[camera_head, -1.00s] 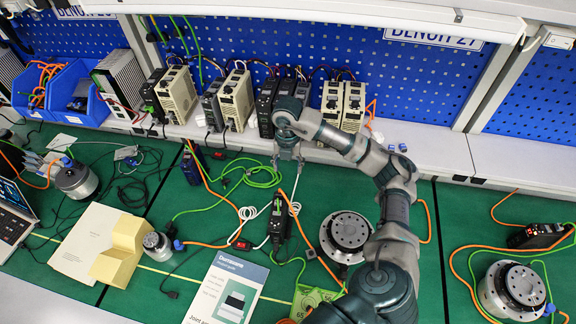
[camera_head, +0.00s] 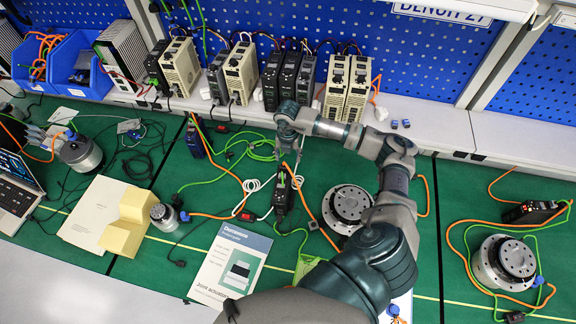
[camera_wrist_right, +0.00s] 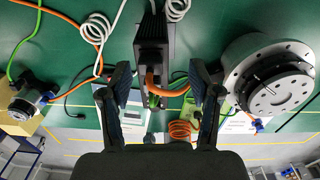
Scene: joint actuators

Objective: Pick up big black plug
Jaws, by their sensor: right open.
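The big black plug (camera_head: 282,194) is a long black block lying on the green mat in the middle of the head view, with orange and green cables beside it. In the right wrist view the black plug (camera_wrist_right: 153,38) shows at top centre, lined up with the gap between the fingers. My right gripper (camera_head: 288,160) is over the plug's far end and hides part of it. In the wrist view my right gripper (camera_wrist_right: 160,98) has its two dark fingers wide apart with nothing clamped between them. My left gripper is not in view.
A round metal actuator (camera_head: 347,206) stands right of the plug, and another (camera_head: 503,262) is far right. A booklet (camera_head: 232,265) lies in front. A white coiled cable (camera_head: 250,186) lies left of the plug. Several drive units (camera_head: 240,74) line the back shelf.

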